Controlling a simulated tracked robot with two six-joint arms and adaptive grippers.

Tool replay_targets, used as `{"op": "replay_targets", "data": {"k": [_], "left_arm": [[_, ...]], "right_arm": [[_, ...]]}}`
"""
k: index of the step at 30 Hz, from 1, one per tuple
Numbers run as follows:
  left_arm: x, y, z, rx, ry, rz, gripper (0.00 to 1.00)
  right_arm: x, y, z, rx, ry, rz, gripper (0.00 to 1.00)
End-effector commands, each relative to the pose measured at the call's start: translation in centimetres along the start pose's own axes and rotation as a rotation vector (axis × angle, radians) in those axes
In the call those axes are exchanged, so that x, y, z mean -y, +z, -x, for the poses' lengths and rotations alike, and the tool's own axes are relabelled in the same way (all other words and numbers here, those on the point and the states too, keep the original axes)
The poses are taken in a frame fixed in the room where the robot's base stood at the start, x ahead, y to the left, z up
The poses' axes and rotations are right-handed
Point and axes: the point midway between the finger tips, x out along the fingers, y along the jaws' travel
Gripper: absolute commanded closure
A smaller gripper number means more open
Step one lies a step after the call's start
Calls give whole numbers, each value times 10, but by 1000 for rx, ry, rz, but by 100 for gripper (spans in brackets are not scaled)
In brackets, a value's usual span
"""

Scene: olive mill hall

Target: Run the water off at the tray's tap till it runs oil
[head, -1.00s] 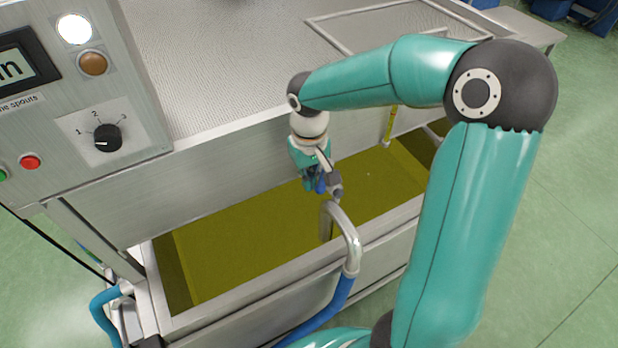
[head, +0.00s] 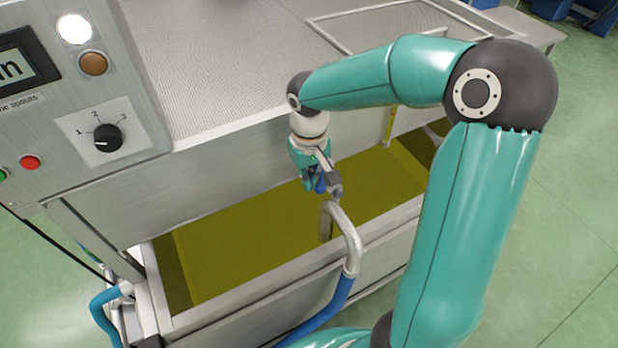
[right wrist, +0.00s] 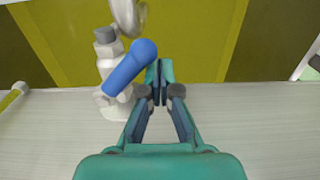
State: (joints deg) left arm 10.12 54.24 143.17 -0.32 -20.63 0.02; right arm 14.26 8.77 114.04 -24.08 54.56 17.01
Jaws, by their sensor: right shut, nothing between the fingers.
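The steel tray (head: 262,291) holds a flat olive-yellow liquid (head: 240,250). The tap (right wrist: 107,48), grey with a blue lever (right wrist: 131,67), shows in the right wrist view; the lever lies slanted. In the head view the tap is largely hidden behind my right gripper (head: 315,184). My right gripper (right wrist: 160,86) is shut and empty, its fingertips just right of the lever's upper end; I cannot tell whether they touch it. A bent metal pipe (head: 347,235) arches over the tray's front rim into a blue hose (head: 337,298). My left gripper is out of view.
A control panel stands at the left with a lit white lamp (head: 74,29), a numbered dial (head: 107,138) and a red button (head: 30,162). A yellow marked strip (head: 390,125) stands at the tray's back. Green floor (head: 560,215) is clear at the right.

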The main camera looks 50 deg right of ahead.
Motion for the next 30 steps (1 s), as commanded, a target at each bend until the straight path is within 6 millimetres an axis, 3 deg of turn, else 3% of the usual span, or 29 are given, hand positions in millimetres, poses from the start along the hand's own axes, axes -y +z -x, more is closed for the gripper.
{"op": "replay_targets", "data": {"k": [8, 22, 30], "left_arm": [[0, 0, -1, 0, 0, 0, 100], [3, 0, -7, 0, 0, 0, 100], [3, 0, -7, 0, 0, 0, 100]], "right_arm": [[-2, 3, 0, 0, 0, -1, 100], [-48, 34, -1, 3, 1, -5, 100], [-54, 36, 0, 7, 6, -1, 100]]}}
